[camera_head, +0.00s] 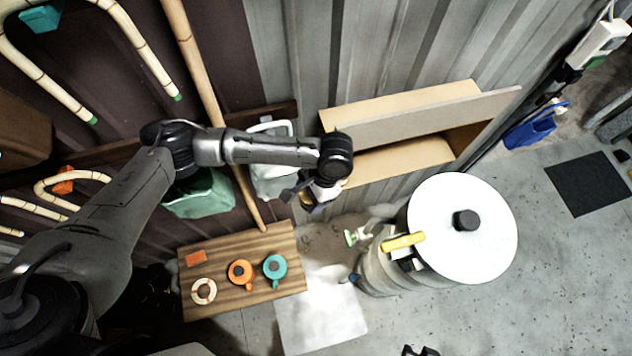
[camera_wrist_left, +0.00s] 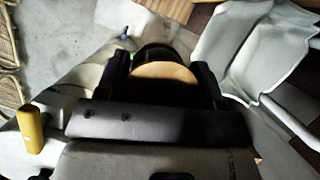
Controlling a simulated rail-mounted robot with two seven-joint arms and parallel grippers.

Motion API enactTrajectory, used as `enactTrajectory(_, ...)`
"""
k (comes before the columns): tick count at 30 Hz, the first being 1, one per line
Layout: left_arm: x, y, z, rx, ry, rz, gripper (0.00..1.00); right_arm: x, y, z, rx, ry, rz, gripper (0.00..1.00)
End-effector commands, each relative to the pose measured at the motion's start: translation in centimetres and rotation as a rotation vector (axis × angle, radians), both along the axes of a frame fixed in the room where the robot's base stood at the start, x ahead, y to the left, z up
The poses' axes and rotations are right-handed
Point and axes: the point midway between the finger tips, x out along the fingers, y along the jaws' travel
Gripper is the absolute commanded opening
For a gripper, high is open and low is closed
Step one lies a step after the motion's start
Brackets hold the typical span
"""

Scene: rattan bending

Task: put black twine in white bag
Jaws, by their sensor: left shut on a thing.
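My left gripper (camera_head: 312,197) hangs just right of the white bag (camera_head: 270,180), below the wooden wall shelf. In the left wrist view its two dark fingers (camera_wrist_left: 163,78) are shut on a dark spool with a pale tan round end (camera_wrist_left: 165,76). This looks like the black twine, though its winding is mostly hidden. The white bag, open at the top, also shows at the right of the left wrist view (camera_wrist_left: 235,45), apart from the spool. In the head view the spool is mostly hidden by the gripper.
A green bag (camera_head: 200,196) hangs left of the white one, with a long pole between them. A wooden board (camera_head: 235,300) below bears orange and teal items. A steam drum with a white lid (camera_head: 465,260) stands at the right. The wooden shelf (camera_head: 400,120) is close above.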

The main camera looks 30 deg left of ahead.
Motion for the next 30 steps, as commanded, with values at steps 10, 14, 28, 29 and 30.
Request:
enactTrajectory(10,0.0,1.1,-0.4,0.002,-0.001,-0.034,0.37,0.0,0.0,-0.3,0.002,0.0,-0.002,0.43)
enactTrajectory(14,0.8,1.9,-0.6,0.002,-0.001,-0.033,0.37,0.0,0.0,-0.8,0.002,0.0,-0.002,0.43)
enactTrajectory(28,3.4,4.5,-1.4,0.003,-0.003,-0.033,0.37,0.1,-0.2,-5.1,-0.006,-0.003,0.002,0.43)
enactTrajectory(29,3.5,4.6,-1.5,0.002,-0.003,-0.034,0.37,0.1,-0.2,-5.4,-0.006,-0.003,0.003,0.43)
enactTrajectory(30,3.7,4.8,-1.5,0.002,-0.002,-0.033,0.37,0.1,-0.2,-5.7,-0.006,-0.003,0.003,0.43)
